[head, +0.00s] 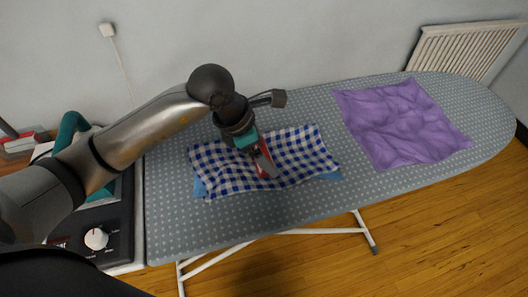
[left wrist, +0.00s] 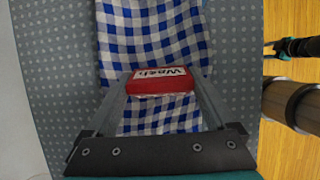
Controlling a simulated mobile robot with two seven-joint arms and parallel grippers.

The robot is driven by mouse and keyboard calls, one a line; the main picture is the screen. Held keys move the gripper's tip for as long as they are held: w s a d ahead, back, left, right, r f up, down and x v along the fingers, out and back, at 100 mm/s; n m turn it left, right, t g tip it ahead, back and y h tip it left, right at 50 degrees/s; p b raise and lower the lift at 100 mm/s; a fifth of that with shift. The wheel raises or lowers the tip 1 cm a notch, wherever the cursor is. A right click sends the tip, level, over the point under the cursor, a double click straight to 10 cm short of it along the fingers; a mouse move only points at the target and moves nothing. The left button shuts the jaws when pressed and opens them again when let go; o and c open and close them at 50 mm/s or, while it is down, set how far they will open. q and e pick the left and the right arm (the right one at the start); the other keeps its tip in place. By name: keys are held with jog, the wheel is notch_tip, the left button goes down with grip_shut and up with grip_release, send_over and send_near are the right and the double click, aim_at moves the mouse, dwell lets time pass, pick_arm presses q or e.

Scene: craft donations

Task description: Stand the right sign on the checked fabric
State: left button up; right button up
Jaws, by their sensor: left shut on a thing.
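The blue-and-white checked fabric (head: 305,152) lies rumpled on the ironing board, with a light blue cloth (head: 200,187) showing under its edges. My left gripper (head: 266,170) is over the middle of the checked fabric, pointing down. It is shut on a small red sign (head: 262,163) with a white label. In the left wrist view the sign (left wrist: 160,85) is between the two fingers, and its label seems to read "Wash". I cannot tell whether its base touches the fabric. My right gripper (left wrist: 275,50) shows small at the right of the left wrist view; its opening is unclear.
A purple cloth (head: 395,120) lies on the right part of the grey dotted ironing board (head: 225,215). At the left is a dark unit with a white knob (head: 96,238), and a red-and-white item (head: 20,143) behind. A white radiator (head: 465,50) is on the wall.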

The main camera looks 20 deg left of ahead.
pick_arm(q)
jog(key=shift+s+f, duration=0.1)
jog(key=shift+f, duration=0.3)
jog(key=o, duration=1)
jog(key=shift+a, duration=0.1)
jog(key=shift+r, duration=0.1)
jog(key=shift+r+p, duration=0.5)
jog(key=p+v, duration=0.1)
jog(key=v, duration=1)
jog(key=shift+r, duration=0.4)
